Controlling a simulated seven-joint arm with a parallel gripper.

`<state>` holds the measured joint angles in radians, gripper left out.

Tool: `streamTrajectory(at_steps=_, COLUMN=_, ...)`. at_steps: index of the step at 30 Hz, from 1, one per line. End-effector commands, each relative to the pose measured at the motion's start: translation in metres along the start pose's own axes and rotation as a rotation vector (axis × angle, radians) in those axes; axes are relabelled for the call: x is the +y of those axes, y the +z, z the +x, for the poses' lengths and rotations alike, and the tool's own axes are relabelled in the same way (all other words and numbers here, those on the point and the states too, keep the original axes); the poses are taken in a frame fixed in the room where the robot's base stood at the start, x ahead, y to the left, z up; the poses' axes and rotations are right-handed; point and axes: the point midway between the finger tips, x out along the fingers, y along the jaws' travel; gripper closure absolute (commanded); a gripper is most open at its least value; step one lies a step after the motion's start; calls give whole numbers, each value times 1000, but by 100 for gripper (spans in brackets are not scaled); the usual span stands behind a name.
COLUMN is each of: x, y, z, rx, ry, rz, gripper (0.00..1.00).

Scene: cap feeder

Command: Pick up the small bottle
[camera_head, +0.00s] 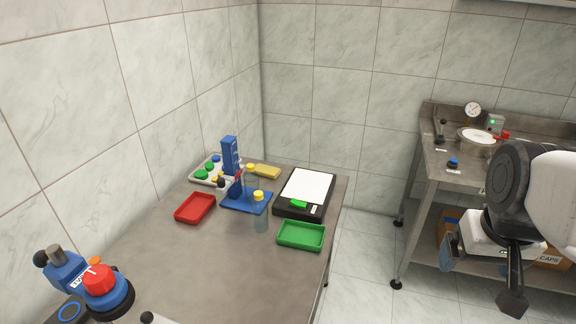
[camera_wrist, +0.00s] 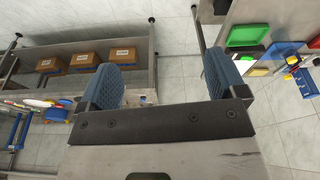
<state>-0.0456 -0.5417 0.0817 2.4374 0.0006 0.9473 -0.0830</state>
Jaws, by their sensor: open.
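Two small clear bottles with yellow caps show in the head view. The nearer small bottle (camera_head: 260,212) stands upright on the table just in front of the blue stand. The other bottle (camera_head: 251,180) is farther back, close to the upright of the blue stand (camera_head: 247,205); I cannot tell whether it touches it. My gripper (camera_head: 480,270) is far to the right of the table, over the floor before the second bench. In the wrist view my gripper (camera_wrist: 162,80) has its blue-grey pads wide apart with nothing between them.
On the table (camera_head: 190,260) are a red tray (camera_head: 195,208), a green tray (camera_head: 301,236), a black scale (camera_head: 305,194) and a tray of coloured caps (camera_head: 208,170). A blue device with a red knob (camera_head: 100,280) stands at the front left. The steel bench (camera_head: 440,165) holds a gauge (camera_head: 473,110).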

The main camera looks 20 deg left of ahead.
Motion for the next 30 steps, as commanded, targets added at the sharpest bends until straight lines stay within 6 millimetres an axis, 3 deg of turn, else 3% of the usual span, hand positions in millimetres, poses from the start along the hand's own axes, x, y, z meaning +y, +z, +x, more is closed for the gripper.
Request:
streamTrajectory(at_steps=14, x=-46, y=-125, z=-3, rx=-26, ry=-47, rz=-297, gripper=10)
streamTrajectory(at_steps=30, x=-129, y=-256, z=24, rx=-46, ry=-103, rz=-636, gripper=10)
